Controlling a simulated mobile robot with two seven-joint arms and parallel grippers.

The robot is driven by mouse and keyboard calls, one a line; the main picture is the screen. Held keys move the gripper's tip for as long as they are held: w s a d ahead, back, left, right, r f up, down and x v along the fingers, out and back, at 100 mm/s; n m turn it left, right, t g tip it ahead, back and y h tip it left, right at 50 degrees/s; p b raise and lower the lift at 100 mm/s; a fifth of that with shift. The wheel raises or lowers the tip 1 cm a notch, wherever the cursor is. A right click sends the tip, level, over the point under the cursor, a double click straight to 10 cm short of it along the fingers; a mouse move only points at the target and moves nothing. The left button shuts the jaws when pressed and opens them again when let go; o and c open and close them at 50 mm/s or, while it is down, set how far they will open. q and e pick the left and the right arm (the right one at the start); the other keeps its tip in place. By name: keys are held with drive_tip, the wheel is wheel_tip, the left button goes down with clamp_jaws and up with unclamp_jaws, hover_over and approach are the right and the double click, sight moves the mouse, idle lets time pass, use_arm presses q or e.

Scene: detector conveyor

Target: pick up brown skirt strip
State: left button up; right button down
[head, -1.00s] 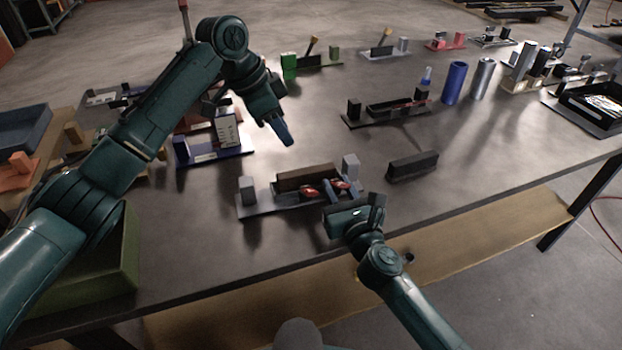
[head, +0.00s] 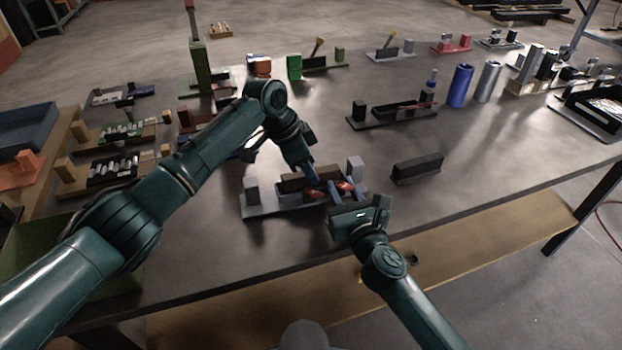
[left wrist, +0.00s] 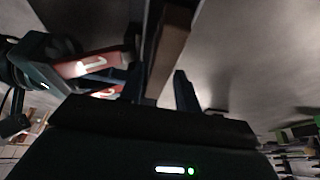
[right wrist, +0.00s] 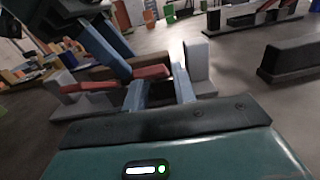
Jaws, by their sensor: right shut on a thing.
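The brown skirt strip (head: 297,182) lies lengthwise in a grey stand (head: 262,209) near the table's front. My left gripper (head: 314,184) is over the strip's right part, pointing down. In the left wrist view the strip (left wrist: 172,45) shows between the open fingers (left wrist: 161,88); whether they touch it I cannot tell. My right gripper (head: 342,190) is low at the stand's front right, shut on what looks like a red piece (right wrist: 152,72). A red piece with a white mark also shows in the left wrist view (left wrist: 92,64). The exact grip is partly hidden.
A dark block (head: 416,168) stands right of the grey stand. A black stand (head: 378,122) is behind, with a blue cylinder (head: 460,86) and a silver cylinder (head: 487,82) farther right. A green bin (head: 38,236) is at the left. The front right tabletop is clear.

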use_arm(q)
drive_tip(key=shift+f, duration=0.15)
clamp_jaws()
idle(0.4)
wheel_tip(320, 180, up, 10)
idle(0.4)
